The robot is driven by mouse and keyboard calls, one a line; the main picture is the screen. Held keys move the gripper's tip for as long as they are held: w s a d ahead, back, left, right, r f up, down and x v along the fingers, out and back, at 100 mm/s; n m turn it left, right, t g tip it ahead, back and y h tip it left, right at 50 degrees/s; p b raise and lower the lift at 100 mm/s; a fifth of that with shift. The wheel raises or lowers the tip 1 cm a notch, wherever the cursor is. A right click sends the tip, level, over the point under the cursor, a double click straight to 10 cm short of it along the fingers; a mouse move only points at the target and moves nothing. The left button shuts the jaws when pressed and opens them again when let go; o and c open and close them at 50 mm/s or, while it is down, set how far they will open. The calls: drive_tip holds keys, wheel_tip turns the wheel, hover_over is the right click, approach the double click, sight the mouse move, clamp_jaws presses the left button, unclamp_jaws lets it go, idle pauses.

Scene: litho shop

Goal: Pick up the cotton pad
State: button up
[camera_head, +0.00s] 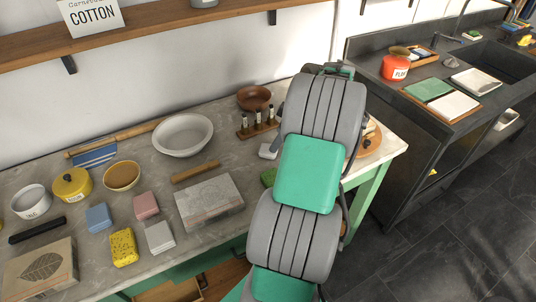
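No thing in view is plainly marked as the cotton pad. Candidates are small soft-looking blocks on the workbench (225,150): a whitish block (159,237), a pink block (146,206) and a blue block (98,217), all left of centre near the front. Another small pale block (267,152) lies beside my arm, by the bottle rack. A green piece (268,177) is partly hidden by my arm. My grey and green arm crosses the right of the bench; my gripper is not visible.
A holed yellow sponge (123,247), stone slab (209,201), white basin (183,134), yellow pot (72,185) and bottle rack (258,127) crowd the bench. A dark sink counter (440,110) stands right; floor (470,230) is clear.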

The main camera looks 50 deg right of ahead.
sight(266, 147)
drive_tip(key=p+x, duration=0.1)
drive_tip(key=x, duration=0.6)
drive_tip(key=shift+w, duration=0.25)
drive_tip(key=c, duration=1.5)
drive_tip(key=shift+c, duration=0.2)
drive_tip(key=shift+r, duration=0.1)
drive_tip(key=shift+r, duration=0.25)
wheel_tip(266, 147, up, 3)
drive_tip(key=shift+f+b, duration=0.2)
drive_tip(key=shift+b, duration=0.25)
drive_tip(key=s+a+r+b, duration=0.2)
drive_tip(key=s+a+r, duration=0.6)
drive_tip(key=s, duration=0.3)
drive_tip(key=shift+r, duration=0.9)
